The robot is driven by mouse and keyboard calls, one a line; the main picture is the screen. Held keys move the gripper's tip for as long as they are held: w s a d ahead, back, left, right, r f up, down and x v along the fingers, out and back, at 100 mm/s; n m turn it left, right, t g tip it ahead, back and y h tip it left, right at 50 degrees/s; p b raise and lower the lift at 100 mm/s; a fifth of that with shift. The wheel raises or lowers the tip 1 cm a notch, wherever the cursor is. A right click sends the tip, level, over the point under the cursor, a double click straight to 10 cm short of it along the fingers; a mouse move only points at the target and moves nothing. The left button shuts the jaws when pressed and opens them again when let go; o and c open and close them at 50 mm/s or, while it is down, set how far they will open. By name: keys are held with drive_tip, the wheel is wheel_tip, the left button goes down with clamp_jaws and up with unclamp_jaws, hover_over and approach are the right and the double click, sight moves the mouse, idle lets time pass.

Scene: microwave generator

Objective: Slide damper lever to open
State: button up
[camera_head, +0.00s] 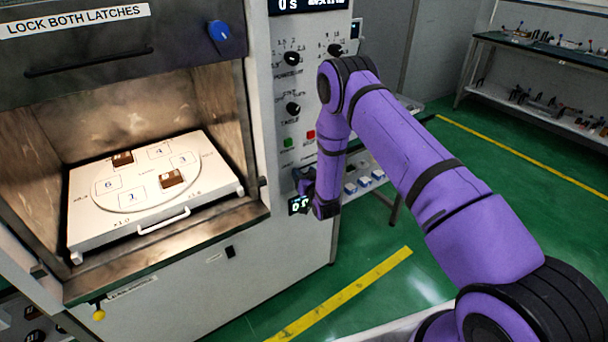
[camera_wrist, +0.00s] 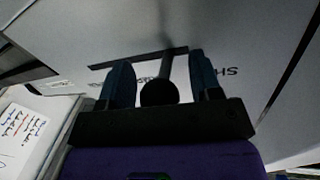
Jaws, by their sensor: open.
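In the wrist view the damper lever has a round black knob (camera_wrist: 159,93) on a dark stem. The stem rises from a dark slot (camera_wrist: 112,62) in a grey panel, near the slot's right end. My gripper (camera_wrist: 160,62) is open, with one dark finger on each side of the knob and visible gaps between. Upside-down lettering starting "SH" (camera_wrist: 228,71) is right of the lever; other lettering behind it is mostly hidden.
The machine's open chamber holds a white tray (camera_head: 84,228) with two brown blocks. A control panel with black knobs (camera_head: 293,108) is above my gripper. A shelf with small blue-and-white items (camera_head: 364,181) stands behind my arm. Green floor is clear at right.

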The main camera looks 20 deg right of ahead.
clamp_jaws()
drive_tip(key=w+d, duration=0.3)
drive_tip(key=d, duration=0.7)
unclamp_jaws()
drive_tip(key=shift+w+d, duration=0.1)
drive_tip(key=s+d, duration=0.1)
drive_tip(key=s, duration=0.9)
drive_tip(key=shift+s, duration=0.4)
